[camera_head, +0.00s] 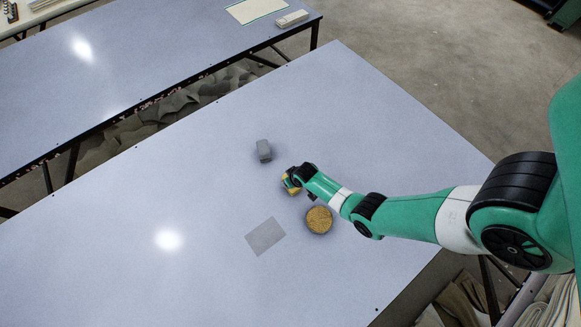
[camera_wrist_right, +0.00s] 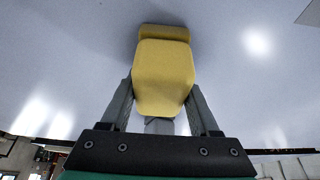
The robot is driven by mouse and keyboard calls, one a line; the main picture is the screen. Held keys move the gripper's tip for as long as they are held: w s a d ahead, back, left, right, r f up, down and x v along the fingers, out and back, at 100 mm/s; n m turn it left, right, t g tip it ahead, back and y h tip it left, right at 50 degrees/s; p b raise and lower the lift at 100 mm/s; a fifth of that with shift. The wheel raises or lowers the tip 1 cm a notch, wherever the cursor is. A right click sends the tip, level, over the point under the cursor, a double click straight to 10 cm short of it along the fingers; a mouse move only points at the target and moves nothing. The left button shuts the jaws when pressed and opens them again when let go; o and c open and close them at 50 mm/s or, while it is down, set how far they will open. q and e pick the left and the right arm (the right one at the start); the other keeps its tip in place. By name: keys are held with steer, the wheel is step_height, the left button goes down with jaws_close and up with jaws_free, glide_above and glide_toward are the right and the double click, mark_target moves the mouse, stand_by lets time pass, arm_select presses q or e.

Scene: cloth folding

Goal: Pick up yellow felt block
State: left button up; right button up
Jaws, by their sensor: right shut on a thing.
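The yellow felt block (camera_wrist_right: 164,75) fills the middle of the right wrist view, between the two grey fingers of my right gripper (camera_wrist_right: 162,108). The fingers are shut on its sides. In the head view the yellow block (camera_head: 291,187) shows only in part, at the end of my right arm and mostly covered by the gripper (camera_head: 289,181). I cannot tell whether it touches the table. My left gripper is in neither view.
On the pale table (camera_head: 130,235) a grey block (camera_head: 264,150) lies above the gripper. A round tan disc (camera_head: 319,219) sits just below my right arm, and a flat grey square (camera_head: 266,236) lies to its left. The table's left part is clear.

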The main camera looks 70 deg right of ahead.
step_height(320, 180, up, 4)
steer(key=shift+r+p, duration=0.1)
steer(key=shift+p, duration=1.1)
steer(key=s+a+r+p, duration=0.8)
steer(key=a+p, duration=0.2)
steer(key=a, duration=0.1)
steer(key=shift+s+r, duration=0.3)
steer(key=shift+r, duration=0.05)
